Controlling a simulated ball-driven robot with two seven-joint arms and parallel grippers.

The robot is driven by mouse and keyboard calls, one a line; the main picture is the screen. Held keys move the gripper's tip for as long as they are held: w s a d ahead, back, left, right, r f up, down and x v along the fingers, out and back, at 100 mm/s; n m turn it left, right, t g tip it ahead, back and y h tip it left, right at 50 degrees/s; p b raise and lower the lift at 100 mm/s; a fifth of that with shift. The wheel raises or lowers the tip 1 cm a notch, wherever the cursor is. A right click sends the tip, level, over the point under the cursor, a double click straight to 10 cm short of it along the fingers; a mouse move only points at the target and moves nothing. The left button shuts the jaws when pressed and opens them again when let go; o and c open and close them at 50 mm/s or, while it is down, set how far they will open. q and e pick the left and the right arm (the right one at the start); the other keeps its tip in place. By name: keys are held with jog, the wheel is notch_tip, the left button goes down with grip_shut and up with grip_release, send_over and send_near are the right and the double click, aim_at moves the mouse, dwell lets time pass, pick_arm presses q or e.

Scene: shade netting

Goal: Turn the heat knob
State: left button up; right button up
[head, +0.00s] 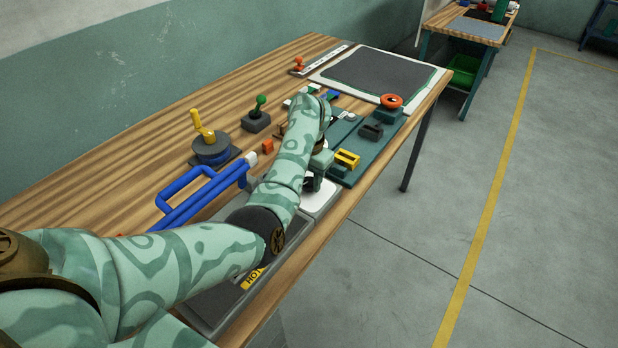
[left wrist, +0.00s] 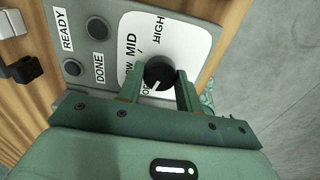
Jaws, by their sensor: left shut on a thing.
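The heat knob (left wrist: 158,70) is a round black knob with a white pointer mark, on a white dial plate (left wrist: 185,38) lettered MID and HIGH, with other labels partly covered. The pointer mark points down and slightly left in the left wrist view, toward a partly hidden label starting with O. My left gripper (left wrist: 160,86) is shut on the knob, one green finger on each side. In the head view my left gripper (head: 317,172) is at the white plate (head: 322,196) near the table's front edge, and my arm hides the knob. My right gripper is not in view.
READY and DONE lamps (left wrist: 72,68) sit beside the dial. A blue bar handle (head: 185,187), yellow lever (head: 203,125), green-topped joystick (head: 259,112), yellow block (head: 347,159) and red ring knob (head: 391,101) stand around my arm. The floor right of the table is clear.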

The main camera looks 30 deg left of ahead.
pick_arm(q)
jog(key=shift+r+m+p, duration=0.15)
jog(key=shift+m+p, duration=0.45)
jog(key=shift+m, duration=0.2)
jog(key=m+p, duration=0.2)
jog(key=m, duration=0.1)
jog(key=m+p, duration=0.2)
jog(key=m, duration=0.2)
jog(key=m+p, duration=0.2)
jog(key=m, duration=0.1)
jog(key=shift+m, duration=0.3)
jog(key=m+p, duration=0.1)
jog(key=m, duration=0.2)
jog(key=shift+m, duration=0.3)
jog(key=shift+m+p, duration=0.65)
jog(key=shift+m, duration=1.25)
